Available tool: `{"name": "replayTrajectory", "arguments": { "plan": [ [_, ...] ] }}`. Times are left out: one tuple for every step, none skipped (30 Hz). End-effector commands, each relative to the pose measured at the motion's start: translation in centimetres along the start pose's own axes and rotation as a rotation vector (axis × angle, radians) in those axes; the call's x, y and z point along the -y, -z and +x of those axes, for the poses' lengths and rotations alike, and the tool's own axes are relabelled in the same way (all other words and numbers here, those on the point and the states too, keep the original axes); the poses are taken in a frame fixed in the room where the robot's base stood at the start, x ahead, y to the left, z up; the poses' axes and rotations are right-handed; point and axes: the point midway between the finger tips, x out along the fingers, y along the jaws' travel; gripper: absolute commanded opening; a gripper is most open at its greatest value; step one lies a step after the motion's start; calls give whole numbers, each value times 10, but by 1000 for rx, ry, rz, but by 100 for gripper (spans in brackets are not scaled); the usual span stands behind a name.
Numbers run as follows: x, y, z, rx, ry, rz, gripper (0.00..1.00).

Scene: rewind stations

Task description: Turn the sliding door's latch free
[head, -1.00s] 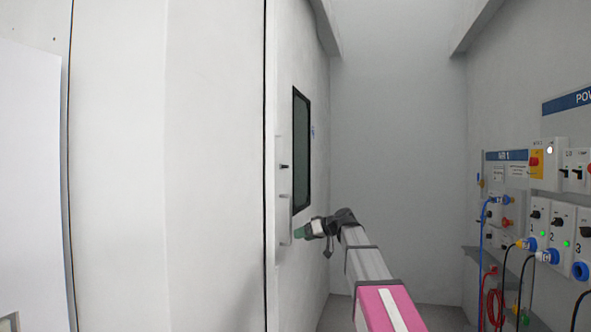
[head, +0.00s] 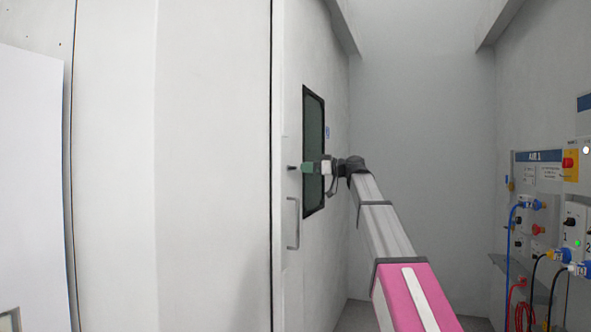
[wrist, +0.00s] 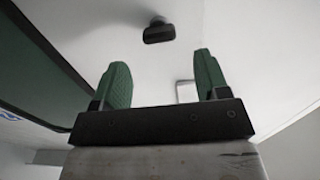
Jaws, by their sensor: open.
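The sliding door (head: 323,250) is white, with a dark window and a vertical bar handle (head: 297,224). Its latch (head: 291,167) is a small dark lever above the handle. In the wrist view the latch (wrist: 158,33) shows as a black piece on a short stem, ahead of the fingertips and between their lines. My gripper (head: 305,167) is level with the latch, its green fingers pointing at it. The wrist view shows my gripper (wrist: 160,68) open and empty, with a gap to the latch. The handle shows partly behind the right finger in the wrist view (wrist: 187,92).
The dark window (head: 314,150) is just behind my gripper. At the right, a wall panel (head: 540,205) carries valves, plugs and hanging blue, red and black hoses or cables. A white wall (head: 210,160) fills the left. The floor between is clear.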

Motion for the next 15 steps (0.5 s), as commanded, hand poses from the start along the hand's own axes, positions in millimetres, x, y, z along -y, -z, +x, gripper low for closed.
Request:
{"name": "replayTrajectory", "arguments": {
  "plan": [
    [-1, 0, 10, 0, 2, 1, 68],
    [-1, 0, 16, 0, 2, 1, 68],
    [-1, 1, 23, 0, 2, 1, 68],
    [-1, 1, 28, 0, 2, 1, 68],
    [-1, 0, 32, 0, 1, 1, 68],
    [-1, 0, 38, 1, 1, 1, 68],
    [-1, 0, 42, 1, 1, 1, 68],
    [-1, 0, 45, 1, 1, 1, 68],
    [-1, 0, 49, 1, 1, 1, 68],
    [-1, 0, 52, 1, 0, 1, 68],
    [-1, 0, 54, 1, 0, 1, 68],
    [-1, 0, 56, 1, -1, 1, 68],
    [-1, 0, 58, 1, -1, 1, 68],
    [-1, 0, 59, 1, -1, 1, 68],
    [-1, 0, 60, 1, -1, 1, 68]
  ]
}}
